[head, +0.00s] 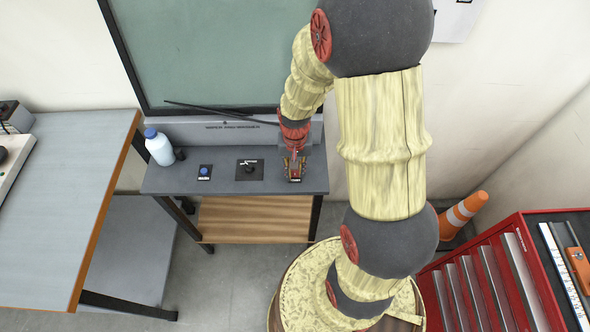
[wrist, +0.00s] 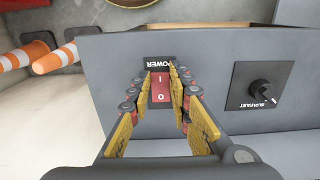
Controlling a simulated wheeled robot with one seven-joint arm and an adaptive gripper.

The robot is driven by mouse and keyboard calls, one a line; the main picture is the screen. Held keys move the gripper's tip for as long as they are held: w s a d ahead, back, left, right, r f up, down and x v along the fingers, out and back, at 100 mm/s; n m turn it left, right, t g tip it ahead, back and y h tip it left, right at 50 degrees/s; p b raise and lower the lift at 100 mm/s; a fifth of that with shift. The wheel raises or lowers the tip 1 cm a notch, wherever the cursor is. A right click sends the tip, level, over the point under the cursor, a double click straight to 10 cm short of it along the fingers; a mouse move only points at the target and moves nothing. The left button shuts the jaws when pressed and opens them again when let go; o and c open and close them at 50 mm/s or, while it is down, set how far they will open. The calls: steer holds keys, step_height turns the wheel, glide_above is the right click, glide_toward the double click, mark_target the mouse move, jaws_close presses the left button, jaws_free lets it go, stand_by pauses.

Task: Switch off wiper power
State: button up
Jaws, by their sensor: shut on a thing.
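The red wiper power switch (wrist: 160,90) is a rocker marked I and O on the grey bench top, beside a black POWER label (wrist: 160,63). My gripper (wrist: 161,74) reaches down over it, with a yellow-padded finger on each side, shut on the switch. In the wrist view the I end lies nearer the label. I cannot tell which end is pressed in. In the head view my gripper (head: 294,168) is at the right end of the bench and covers most of the switch.
Left of the gripper in the head view are a black knob (head: 249,170), a blue button (head: 204,172) and a white bottle (head: 159,149). A glass panel with a wiper arm (head: 225,113) stands behind. A red tool cabinet (head: 480,275) and an orange cone (head: 467,208) are at right.

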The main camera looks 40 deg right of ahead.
jaws_close()
steer(key=shift+w+d+r+g+y+p, duration=0.1)
steer(key=shift+r+g+y+p, duration=0.25)
steer(key=shift+p, duration=0.85)
steer(key=shift+w+d+g+y+p, duration=0.1)
steer(key=shift+w+g+y+p, duration=0.25)
steer(key=shift+p, duration=0.6)
steer(key=shift+s+f+g+p, duration=0.1)
steer(key=shift+f+g+p, duration=0.05)
steer(key=shift+g+p, duration=0.35)
steer(key=o, duration=0.7)
jaws_free()
steer(key=shift+o, duration=0.2)
